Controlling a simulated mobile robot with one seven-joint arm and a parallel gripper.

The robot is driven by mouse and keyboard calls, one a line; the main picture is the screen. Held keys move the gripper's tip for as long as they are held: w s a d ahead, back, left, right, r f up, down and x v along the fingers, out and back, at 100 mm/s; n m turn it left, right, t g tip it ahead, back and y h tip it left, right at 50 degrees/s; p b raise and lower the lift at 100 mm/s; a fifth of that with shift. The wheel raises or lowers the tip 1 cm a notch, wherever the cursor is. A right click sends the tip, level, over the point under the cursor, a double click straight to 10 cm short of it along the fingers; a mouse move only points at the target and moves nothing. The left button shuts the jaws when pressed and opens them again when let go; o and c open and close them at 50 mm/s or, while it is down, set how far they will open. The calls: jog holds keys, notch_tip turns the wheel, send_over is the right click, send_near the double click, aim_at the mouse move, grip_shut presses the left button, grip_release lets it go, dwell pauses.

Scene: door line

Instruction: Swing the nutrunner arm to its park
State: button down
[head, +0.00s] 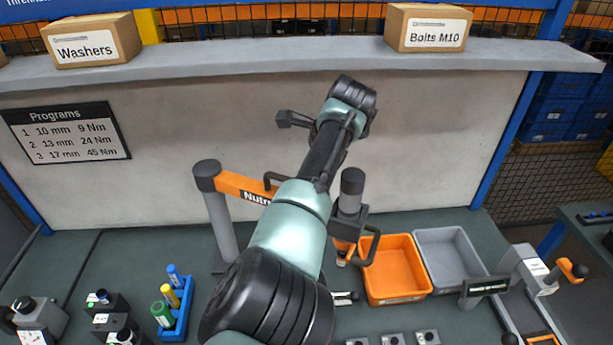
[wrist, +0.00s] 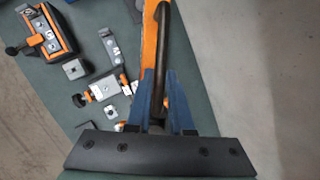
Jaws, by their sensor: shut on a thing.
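The nutrunner arm (head: 238,187) is an orange beam marked "Nutr…" on a grey post (head: 221,225). My own arm covers its middle. The dark tool head (head: 349,200) shows right of my arm, above the bench. In the wrist view, the orange beam (wrist: 149,40) runs up the picture beside a dark curved handle (wrist: 181,50). My gripper (wrist: 163,78) has its blue fingers shut on this handle. In the head view my gripper is hidden behind my arm. I cannot make out a park for the arm.
An orange bin (head: 397,292) and a grey bin (head: 447,255) stand right of the tool head. A blue tray of coloured sockets (head: 176,300) and dark fixtures (head: 112,318) are at the left. A shelf (head: 270,55) with boxes spans the back panel.

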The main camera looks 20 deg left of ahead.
dwell(0.4)
jog(key=c, duration=0.8)
grip_release()
jog(key=b+v, duration=0.4)
jog(key=v, duration=0.9)
